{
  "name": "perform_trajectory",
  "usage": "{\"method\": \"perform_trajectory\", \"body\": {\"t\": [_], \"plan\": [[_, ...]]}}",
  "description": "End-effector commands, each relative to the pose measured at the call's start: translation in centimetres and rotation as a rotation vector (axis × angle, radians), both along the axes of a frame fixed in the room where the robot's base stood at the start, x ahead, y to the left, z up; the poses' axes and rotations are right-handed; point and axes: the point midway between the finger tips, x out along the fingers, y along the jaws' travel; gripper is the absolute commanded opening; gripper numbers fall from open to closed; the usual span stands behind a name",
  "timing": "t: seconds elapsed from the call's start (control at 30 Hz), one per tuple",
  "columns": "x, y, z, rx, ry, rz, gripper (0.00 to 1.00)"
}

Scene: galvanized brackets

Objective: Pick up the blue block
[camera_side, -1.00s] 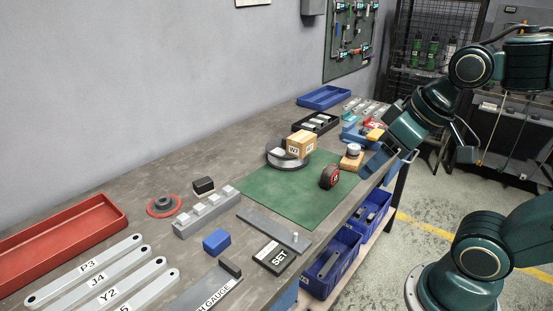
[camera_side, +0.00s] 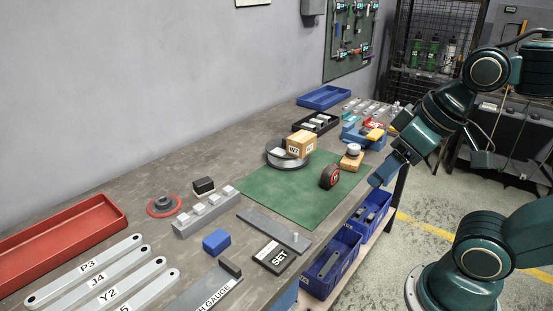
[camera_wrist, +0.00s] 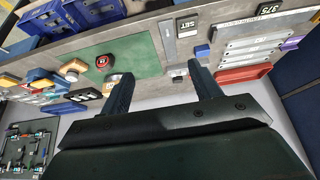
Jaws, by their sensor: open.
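The blue block (camera_side: 216,242) is a small rectangular block lying on the grey workbench, between the grey stepped block and the SET box. In the wrist view the blue block (camera_wrist: 203,51) shows small, just beyond the right fingertip. My gripper (camera_side: 381,174) is at the bench's right edge, well away from the block and to its upper right in the side view. In the wrist view my gripper (camera_wrist: 163,88) has its two fingers wide apart with nothing between them.
A grey stepped block (camera_side: 207,212), a black SET box (camera_side: 273,257) and a flat grey bar (camera_side: 270,229) lie near the block. A red tray (camera_side: 60,240) is at left.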

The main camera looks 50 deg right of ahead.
Motion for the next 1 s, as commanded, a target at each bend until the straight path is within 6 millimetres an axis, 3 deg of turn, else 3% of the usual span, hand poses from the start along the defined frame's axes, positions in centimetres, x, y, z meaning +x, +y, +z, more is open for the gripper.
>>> {"method": "perform_trajectory", "body": {"t": [0.67,0.87,1.0], "plan": [[0.2,0.1,0.1,-0.003,0.003,0.011,0.62],[1.8,0.6,0.7,-0.020,0.024,0.084,0.62],[3.8,1.3,1.2,-0.041,0.048,0.183,0.62]]}}
